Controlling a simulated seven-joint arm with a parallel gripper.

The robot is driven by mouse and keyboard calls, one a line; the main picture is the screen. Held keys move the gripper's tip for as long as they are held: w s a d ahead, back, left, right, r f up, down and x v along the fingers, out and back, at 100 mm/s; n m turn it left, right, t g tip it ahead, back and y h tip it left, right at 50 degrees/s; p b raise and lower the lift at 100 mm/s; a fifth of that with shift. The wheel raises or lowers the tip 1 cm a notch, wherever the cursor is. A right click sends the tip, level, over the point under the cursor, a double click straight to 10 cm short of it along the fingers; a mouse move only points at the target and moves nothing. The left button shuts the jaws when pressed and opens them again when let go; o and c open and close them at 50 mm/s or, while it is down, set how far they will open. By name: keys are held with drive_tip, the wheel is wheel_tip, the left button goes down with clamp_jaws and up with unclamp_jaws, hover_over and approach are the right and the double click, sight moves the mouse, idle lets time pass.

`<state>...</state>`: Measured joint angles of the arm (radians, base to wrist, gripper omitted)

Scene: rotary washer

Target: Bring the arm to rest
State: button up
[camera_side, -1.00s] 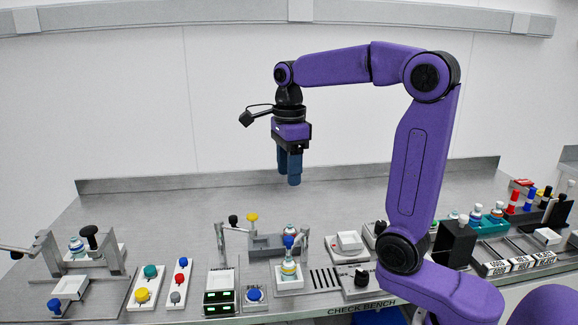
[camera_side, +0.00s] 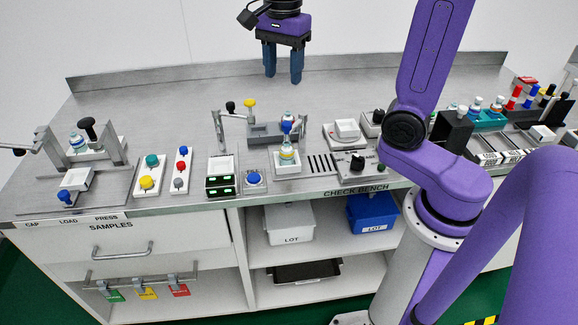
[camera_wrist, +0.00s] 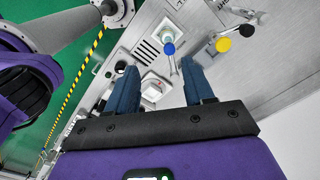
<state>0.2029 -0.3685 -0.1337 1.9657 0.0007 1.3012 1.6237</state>
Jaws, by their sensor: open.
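My gripper (camera_side: 283,66) hangs fingers down, high above the back part of the bench (camera_side: 350,88) in the side view. Its two blue fingers are apart with nothing between them. It also shows in the wrist view (camera_wrist: 160,82), where the fingers stand open over the bench. The gripper touches nothing. My purple arm reaches up out of the top of the side view, so its upper joints are hidden.
A bottle with a blue top (camera_side: 287,145) stands on a white station below. Button panels (camera_side: 148,172) and a lever press (camera_side: 95,145) are at left. Racks with small bottles (camera_side: 487,115) are at right. Bins (camera_side: 373,212) sit below. The bench's back strip is clear.

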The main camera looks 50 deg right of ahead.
drive_tip(key=s+a+f+n, duration=0.2)
drive_tip(key=s+f+n, duration=0.3)
drive_tip(key=s+n, duration=0.6)
drive_tip(key=s+a+f+n, duration=0.1)
drive_tip(key=s+f+n, duration=0.4)
drive_tip(key=s+n, duration=0.6)
drive_tip(key=n, duration=0.7)
drive_tip(key=shift+a, duration=0.4)
